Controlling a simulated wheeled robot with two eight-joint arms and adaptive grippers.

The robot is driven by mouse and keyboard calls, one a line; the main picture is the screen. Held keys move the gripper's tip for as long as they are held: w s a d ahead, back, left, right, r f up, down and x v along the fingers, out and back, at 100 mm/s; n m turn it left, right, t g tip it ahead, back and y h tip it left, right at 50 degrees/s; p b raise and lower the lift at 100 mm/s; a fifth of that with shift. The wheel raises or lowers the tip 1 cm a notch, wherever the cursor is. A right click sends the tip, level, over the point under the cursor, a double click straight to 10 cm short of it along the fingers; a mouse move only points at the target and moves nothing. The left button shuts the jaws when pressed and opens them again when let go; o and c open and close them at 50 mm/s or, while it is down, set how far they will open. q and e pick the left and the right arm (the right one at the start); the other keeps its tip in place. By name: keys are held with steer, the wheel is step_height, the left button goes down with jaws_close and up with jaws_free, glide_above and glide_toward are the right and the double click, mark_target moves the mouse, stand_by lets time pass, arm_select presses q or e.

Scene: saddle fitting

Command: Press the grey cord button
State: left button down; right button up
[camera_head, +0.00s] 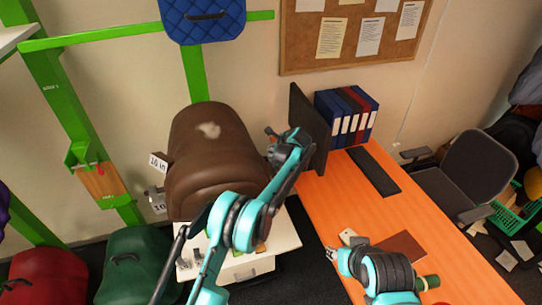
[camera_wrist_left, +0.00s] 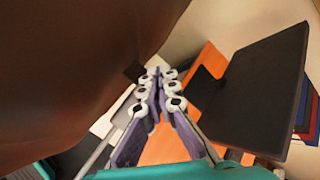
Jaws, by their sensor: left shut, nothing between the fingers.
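I cannot make out a grey cord button in either view. My left gripper (camera_head: 270,132) is shut and empty, between the right side of the large brown saddle form (camera_head: 215,150) and the back of the dark monitor (camera_head: 309,128). In the left wrist view its fingers (camera_wrist_left: 161,76) are together, with the brown form (camera_wrist_left: 70,65) filling the left and the monitor (camera_wrist_left: 255,90) on the right. Whether the gripper touches the form is unclear. My right gripper (camera_head: 331,254) is low over the orange desk's left edge; its fingers are too small to judge.
The orange desk (camera_head: 460,250) holds blue and red binders (camera_head: 345,117), a black keyboard (camera_head: 372,170) and a brown pad (camera_head: 402,246). A white cabinet (camera_head: 286,235) stands under the brown form. A green rack (camera_head: 110,35) is on the left; an office chair (camera_head: 470,165) is right.

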stand_by(0.4)
arm_select(q)
steer(key=shift+f+b, duration=0.4)
steer(key=shift+b, duration=0.1)
steer(key=shift+f+b, duration=0.5)
steer(key=shift+f, duration=0.05)
stand_by(0.6)
steer(key=shift+r, duration=0.1)
steer(key=shift+r+p, duration=0.35)
steer(key=shift+r, duration=0.55)
steer(key=shift+r, duration=0.1)
steer(key=shift+r+p, duration=1.1)
steer(key=shift+r, duration=1.3)
